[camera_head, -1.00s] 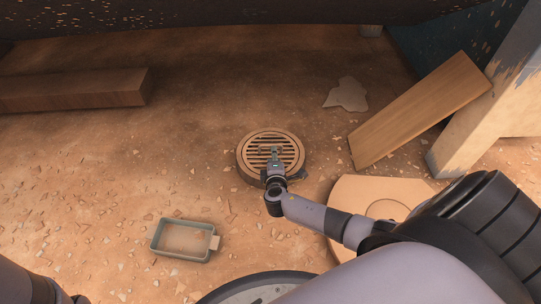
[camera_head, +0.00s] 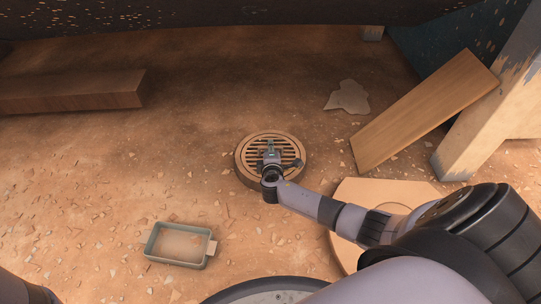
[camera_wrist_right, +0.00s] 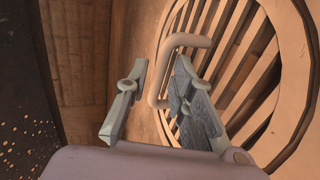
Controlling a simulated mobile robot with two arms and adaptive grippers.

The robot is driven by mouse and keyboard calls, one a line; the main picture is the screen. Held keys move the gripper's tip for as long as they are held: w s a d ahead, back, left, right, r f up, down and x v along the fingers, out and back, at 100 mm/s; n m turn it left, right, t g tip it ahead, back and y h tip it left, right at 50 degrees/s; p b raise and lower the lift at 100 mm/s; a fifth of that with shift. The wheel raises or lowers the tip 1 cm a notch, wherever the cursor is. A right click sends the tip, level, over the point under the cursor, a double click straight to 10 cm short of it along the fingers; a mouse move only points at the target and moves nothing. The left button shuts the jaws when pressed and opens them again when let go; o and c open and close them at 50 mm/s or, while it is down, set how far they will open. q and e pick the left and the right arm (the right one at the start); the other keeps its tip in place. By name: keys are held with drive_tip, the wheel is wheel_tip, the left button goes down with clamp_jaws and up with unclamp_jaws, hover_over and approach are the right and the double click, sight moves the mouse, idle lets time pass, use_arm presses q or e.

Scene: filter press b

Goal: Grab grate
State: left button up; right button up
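The round tan grate (camera_head: 248,172) with parallel slots lies on the dirt floor near the middle of the head view. It fills the right side of the right wrist view (camera_wrist_right: 290,40), where a U-shaped handle (camera_wrist_right: 158,85) stands up from it. My right gripper (camera_head: 270,147) is over the grate and hides part of it. In the wrist view the gripper (camera_wrist_right: 160,72) is open, with the handle's bar between its two fingers. The right finger appears inside the handle's loop. I cannot tell whether either finger touches the bar. My left gripper is out of view.
A shallow green-grey tray (camera_head: 150,245) stands at the lower left. A wooden plank (camera_head: 425,110) leans at the right beside a post (camera_head: 490,115). A round-cornered tan panel (camera_head: 375,190) lies under my right arm. A long beam (camera_head: 70,92) lies at the left.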

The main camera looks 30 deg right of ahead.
clamp_jaws()
idle(0.3)
idle(0.4)
